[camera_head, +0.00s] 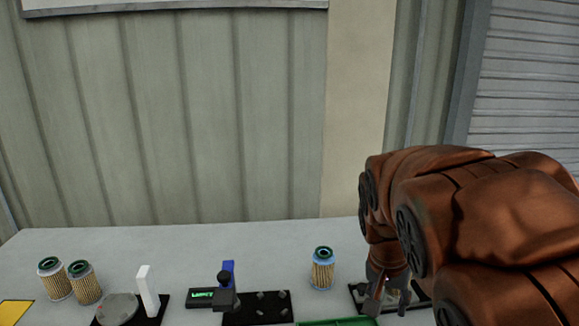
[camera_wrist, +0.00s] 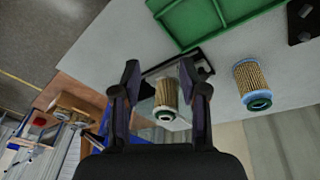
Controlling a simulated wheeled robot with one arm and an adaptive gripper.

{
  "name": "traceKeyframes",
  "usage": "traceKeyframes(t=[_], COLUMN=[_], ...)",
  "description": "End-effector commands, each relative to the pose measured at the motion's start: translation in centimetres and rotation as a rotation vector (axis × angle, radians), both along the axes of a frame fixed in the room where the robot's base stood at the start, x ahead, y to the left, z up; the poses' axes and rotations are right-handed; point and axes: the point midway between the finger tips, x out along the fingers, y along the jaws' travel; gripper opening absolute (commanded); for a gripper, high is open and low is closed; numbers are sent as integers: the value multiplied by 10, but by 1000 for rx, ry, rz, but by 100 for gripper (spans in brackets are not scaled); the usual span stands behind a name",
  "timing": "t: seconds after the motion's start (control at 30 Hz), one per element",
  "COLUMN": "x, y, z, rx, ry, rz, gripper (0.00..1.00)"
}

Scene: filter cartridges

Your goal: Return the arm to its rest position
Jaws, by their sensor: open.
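My arm reaches down at the right of the head view, and my gripper (camera_head: 384,298) is low over the table's right part. In the wrist view my gripper (camera_wrist: 160,76) is open, its two dark fingers apart. A pleated tan filter cartridge (camera_wrist: 166,98) with a pale, green-centred end shows between and beyond the fingers, on a black-edged holder (camera_wrist: 203,62). I cannot tell whether a finger touches it. In the head view this cartridge is mostly hidden by my gripper.
A blue-rimmed cartridge (camera_head: 322,270) stands left of my gripper. Two cartridges, one here (camera_head: 54,280), stand far left near a round grey plate (camera_head: 118,309) and white post (camera_head: 147,290). A black pegged plate (camera_head: 262,308) and green tray (camera_head: 337,322) lie at the front. A wall stands behind.

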Motion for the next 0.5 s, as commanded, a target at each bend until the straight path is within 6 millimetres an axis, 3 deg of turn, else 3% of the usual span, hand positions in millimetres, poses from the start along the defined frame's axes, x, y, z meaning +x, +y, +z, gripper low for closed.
traceKeyframes(t=[0.3,0.5], x=[-130,-200], y=[2,13], z=[-8,-18], rx=[93,153], ry=[184,279], rz=[237,410], gripper=[43,43])
